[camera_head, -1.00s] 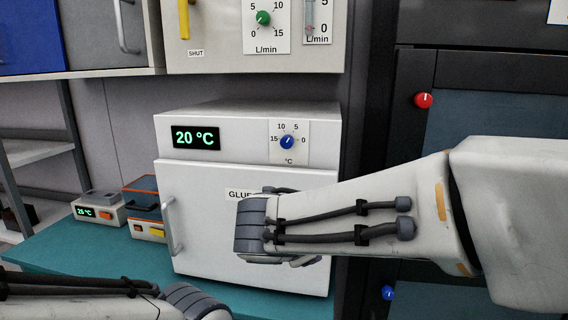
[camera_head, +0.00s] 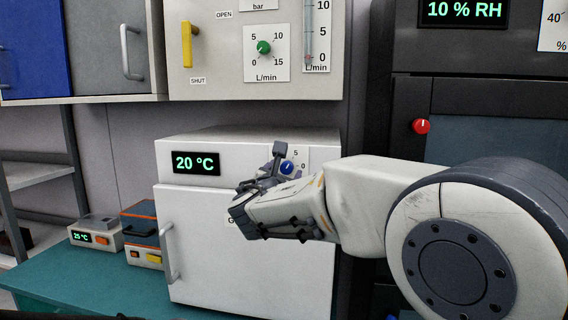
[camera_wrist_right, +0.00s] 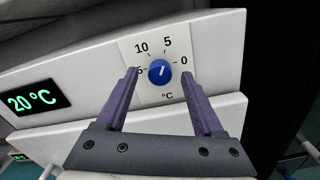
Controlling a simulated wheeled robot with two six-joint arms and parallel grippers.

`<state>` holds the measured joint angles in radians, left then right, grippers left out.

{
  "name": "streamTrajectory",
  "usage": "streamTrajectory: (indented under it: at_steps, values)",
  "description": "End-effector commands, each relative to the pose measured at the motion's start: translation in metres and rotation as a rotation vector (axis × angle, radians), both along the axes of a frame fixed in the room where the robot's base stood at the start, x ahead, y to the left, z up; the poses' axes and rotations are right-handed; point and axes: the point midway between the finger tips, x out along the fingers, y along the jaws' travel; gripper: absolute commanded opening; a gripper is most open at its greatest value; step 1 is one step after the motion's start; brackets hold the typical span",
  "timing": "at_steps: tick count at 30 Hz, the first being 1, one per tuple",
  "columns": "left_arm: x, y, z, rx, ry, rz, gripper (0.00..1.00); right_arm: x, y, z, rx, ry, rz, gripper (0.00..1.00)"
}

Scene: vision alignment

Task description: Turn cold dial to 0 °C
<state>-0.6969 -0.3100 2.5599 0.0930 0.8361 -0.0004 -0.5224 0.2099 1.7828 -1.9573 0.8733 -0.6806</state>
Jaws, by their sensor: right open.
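The cold dial is a round blue knob (camera_head: 287,167) on a white scale plate at the upper right of the white box's front. In the right wrist view the knob (camera_wrist_right: 160,72) sits on a scale marked 10, 5 and 0 °C, with a further mark partly hidden by a finger. Its white pointer line points up, between 10 and 5. My right gripper (camera_head: 275,164) is open in front of the dial. In the wrist view its two purple fingers (camera_wrist_right: 160,76) lie either side of the knob, with gaps showing. Whether the tips reach knob depth is unclear.
The white box's display (camera_head: 196,163) reads 20 °C. A door handle (camera_head: 170,252) stands out at its left. Above is a panel with a green dial (camera_head: 264,47) and yellow lever (camera_head: 187,44). A dark cabinet with a red knob (camera_head: 421,126) stands right.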

Motion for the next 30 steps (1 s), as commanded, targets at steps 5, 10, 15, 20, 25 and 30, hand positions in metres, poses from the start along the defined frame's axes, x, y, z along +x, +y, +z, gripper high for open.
streamTrajectory:
  at_steps: [5, 10, 15, 20, 25, 30]
  values:
    - [0.0, 0.0, 0.009, 0.0, 0.0, 0.0, 0.5, 0.019, -0.005, 0.001, 0.0, 0.002, -0.002, 0.69]
    - [0.0, 0.0, 0.009, 0.0, 0.0, 0.0, 0.5, 0.024, -0.006, 0.0, 0.001, 0.0, 0.0, 0.69]
    - [0.0, 0.0, 0.009, 0.0, 0.0, 0.0, 0.5, 0.024, -0.006, 0.0, 0.001, 0.0, 0.0, 0.69]
    - [0.0, 0.0, 0.009, 0.0, 0.0, 0.0, 0.5, 0.023, -0.006, 0.0, 0.001, 0.0, 0.0, 0.16]
    - [0.0, 0.0, 0.009, 0.0, 0.0, 0.0, 0.5, 0.023, -0.006, -0.001, 0.002, -0.001, 0.0, 0.0]
    - [0.0, 0.0, 0.002, 0.0, 0.0, 0.0, 0.5, 0.023, -0.006, -0.003, 0.022, -0.006, 0.0, 0.0]
